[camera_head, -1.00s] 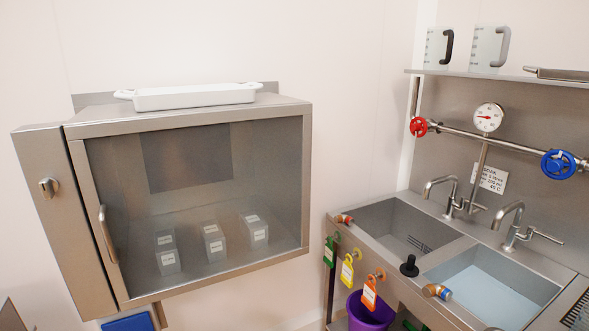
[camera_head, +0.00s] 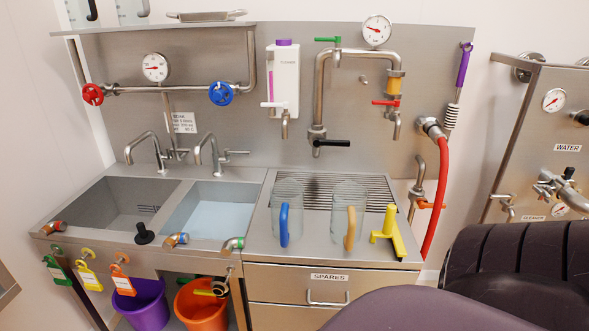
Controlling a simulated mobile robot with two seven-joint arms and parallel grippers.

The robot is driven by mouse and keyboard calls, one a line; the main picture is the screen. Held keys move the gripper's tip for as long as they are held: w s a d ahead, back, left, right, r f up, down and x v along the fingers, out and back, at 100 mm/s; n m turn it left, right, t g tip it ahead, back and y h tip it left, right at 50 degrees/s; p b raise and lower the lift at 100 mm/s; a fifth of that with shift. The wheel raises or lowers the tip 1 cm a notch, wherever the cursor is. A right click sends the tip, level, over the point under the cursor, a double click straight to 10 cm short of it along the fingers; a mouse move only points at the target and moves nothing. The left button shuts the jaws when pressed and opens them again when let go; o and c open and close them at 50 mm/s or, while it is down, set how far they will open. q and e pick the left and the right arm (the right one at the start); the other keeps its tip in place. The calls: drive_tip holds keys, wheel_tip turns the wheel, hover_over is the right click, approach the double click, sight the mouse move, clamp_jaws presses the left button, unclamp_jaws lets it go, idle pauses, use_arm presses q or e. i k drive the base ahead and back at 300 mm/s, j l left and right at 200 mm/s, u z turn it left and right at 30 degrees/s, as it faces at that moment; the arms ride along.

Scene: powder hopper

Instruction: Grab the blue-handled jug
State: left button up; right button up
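The blue-handled jug (camera_head: 293,191) is a clear jug standing upright on the steel counter at the front of the ribbed drainer, right of the sinks. Its blue handle (camera_head: 284,225) faces me. A similar clear jug with a tan handle (camera_head: 350,228) stands just to its right, a small gap apart. Neither of my grippers shows in the view.
A yellow tool (camera_head: 389,232) stands right of the jugs. Two sink basins (camera_head: 215,211) lie to the left, with taps behind. A white dispenser (camera_head: 284,80) and pipework hang above the drainer. A dark rounded shape (camera_head: 520,265) fills the lower right. Purple (camera_head: 142,304) and orange buckets (camera_head: 203,305) stand below.

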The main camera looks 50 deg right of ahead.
sight(287, 196)
drive_tip(key=z, duration=1.65)
